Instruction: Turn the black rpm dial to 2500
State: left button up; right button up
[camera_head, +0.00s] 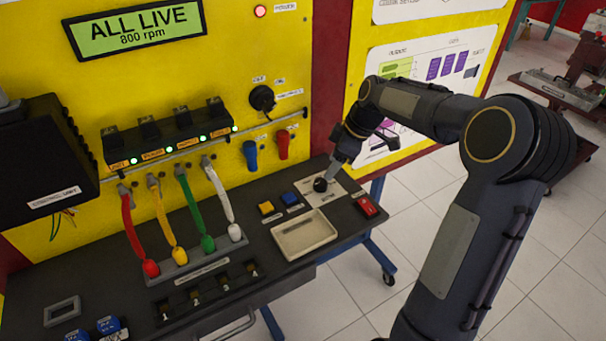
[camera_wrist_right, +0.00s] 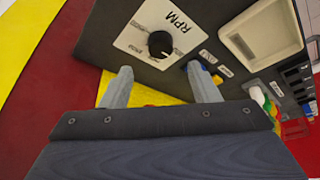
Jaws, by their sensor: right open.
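The black rpm dial (camera_head: 320,184) is a round knob on a pale plate at the right end of the dark console. In the right wrist view the dial (camera_wrist_right: 160,44) stands on a white plate marked RPM. My right gripper (camera_head: 333,171) is close by the dial in the head view. In the wrist view its two fingers (camera_wrist_right: 159,70) are spread, with the dial ahead of the gap between them and nothing held. The display (camera_head: 138,28) reads ALL LIVE, 800 rpm. My left gripper is out of view.
A yellow button (camera_head: 266,208), a blue button (camera_head: 289,198) and a red switch (camera_head: 367,206) flank the dial. A shallow beige tray (camera_head: 284,250) lies in front. Coloured cables (camera_head: 189,205) rise farther left. The yellow panel (camera_head: 245,55) stands behind.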

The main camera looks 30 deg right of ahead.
aim_at(321, 182)
jog(key=x, duration=0.7)
jog(key=shift+s, duration=0.1)
jog(key=shift+c, duration=0.4)
jog(key=c, duration=0.9)
